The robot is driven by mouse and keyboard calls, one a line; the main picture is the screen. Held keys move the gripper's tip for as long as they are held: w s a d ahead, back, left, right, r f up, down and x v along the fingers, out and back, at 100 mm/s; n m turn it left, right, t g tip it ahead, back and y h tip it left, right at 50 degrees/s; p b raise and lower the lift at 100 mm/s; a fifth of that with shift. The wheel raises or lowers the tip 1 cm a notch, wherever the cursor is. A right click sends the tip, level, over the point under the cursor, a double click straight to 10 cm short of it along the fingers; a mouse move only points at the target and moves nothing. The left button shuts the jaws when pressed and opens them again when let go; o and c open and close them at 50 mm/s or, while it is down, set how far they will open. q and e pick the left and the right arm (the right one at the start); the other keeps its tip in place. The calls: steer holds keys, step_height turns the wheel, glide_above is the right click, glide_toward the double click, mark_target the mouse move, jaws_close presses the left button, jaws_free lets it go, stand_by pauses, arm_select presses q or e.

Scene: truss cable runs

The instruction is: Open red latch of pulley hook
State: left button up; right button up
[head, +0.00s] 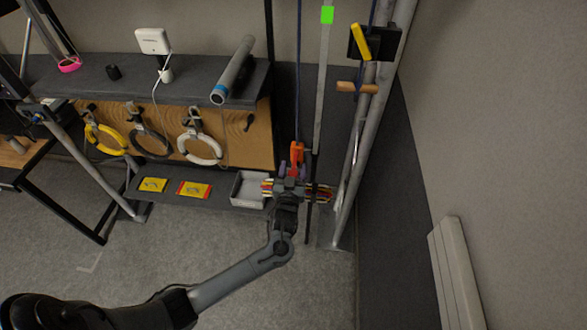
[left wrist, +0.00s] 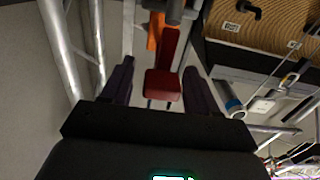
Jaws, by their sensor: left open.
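The orange pulley hook (head: 297,150) hangs upright on a blue rope, just beyond my left gripper in the head view. Part of its orange body (left wrist: 155,30) also shows at the top of the left wrist view. The red latch (left wrist: 163,84) is a blocky red piece in the middle of that view. My left gripper (head: 291,170) is open, and its two dark purple fingers stand on either side of the latch, with gaps visible on both sides. The gripper largely hides the latch in the head view. My right gripper is not in view.
A bundle of coloured cables (head: 319,192) lies behind the gripper. A vertical grey strap (head: 322,90) and metal truss poles (head: 362,150) stand close on the right. A grey tray (head: 248,189) and yellow-red cards (head: 194,189) lie on the low shelf to the left.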

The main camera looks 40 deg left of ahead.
arm_select(q)
steer(key=shift+w+a, duration=0.15)
steer(key=shift+w, duration=0.1)
steer(key=shift+c, duration=0.4)
jaws_close()
